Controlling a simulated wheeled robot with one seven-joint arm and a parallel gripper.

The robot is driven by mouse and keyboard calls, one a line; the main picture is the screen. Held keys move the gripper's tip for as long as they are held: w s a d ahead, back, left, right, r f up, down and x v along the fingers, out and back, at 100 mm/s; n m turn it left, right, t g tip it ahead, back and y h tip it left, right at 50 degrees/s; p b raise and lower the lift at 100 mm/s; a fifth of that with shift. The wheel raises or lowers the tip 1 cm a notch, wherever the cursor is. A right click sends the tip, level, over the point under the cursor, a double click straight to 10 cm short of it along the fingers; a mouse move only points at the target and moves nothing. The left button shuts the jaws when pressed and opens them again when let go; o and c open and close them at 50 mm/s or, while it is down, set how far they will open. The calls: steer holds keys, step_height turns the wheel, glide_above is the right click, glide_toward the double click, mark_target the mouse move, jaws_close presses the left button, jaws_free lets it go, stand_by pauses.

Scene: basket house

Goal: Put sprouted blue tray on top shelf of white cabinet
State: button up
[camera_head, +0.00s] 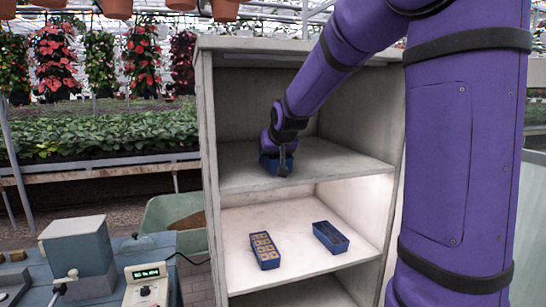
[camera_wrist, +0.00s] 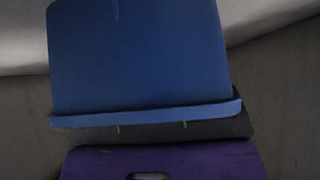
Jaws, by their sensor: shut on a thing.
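My gripper (camera_head: 278,150) is shut on a blue tray (camera_head: 270,166), inside the upper compartment of the white cabinet (camera_head: 209,150). The tray is at or just above the top shelf board (camera_head: 335,165); I cannot tell if it touches. In the wrist view the same tray (camera_wrist: 145,60) fills the upper middle, showing a blue wall and rim. Small yellow-green bits show by its rim. Its contents are mostly hidden. My purple gripper body shows along the bottom of the wrist view; the fingertips are hidden there.
On the lit middle shelf (camera_head: 300,215) stand a blue tray with tan cells (camera_head: 265,250) and a blue tray with dark contents (camera_head: 330,237). A blue bench with a control box (camera_head: 146,285) is at the lower left, beside a green bin (camera_head: 172,210). The upper shelf's right side is clear.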

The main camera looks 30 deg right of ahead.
steer(key=shift+f, duration=0.3)
steer(key=shift+f, duration=0.15)
steer(key=o, duration=1.1)
steer(key=shift+c, duration=0.2)
steer(key=shift+s+r, duration=0.2)
steer(key=shift+r, duration=0.15)
steer(key=v, duration=1)
steer(key=shift+s+a+r, duration=0.1)
steer(key=shift+s+r, duration=0.1)
steer(key=s+a+f+n+g, duration=0.1)
steer(key=s+a, duration=0.3)
steer(key=s, duration=0.4)
steer(key=s+a+f+n+g+y, duration=0.1)
steer(key=s+a+f, duration=0.2)
steer(key=s, duration=0.6)
steer(key=s+a+f+n+g+y, duration=0.1)
steer(key=s+a+f, duration=0.1)
steer(key=s+a, duration=0.3)
steer(key=s, duration=0.3)
steer(key=shift+s+a+f, duration=0.15)
steer(key=shift+a+f, duration=0.1)
steer(key=shift+a, duration=0.05)
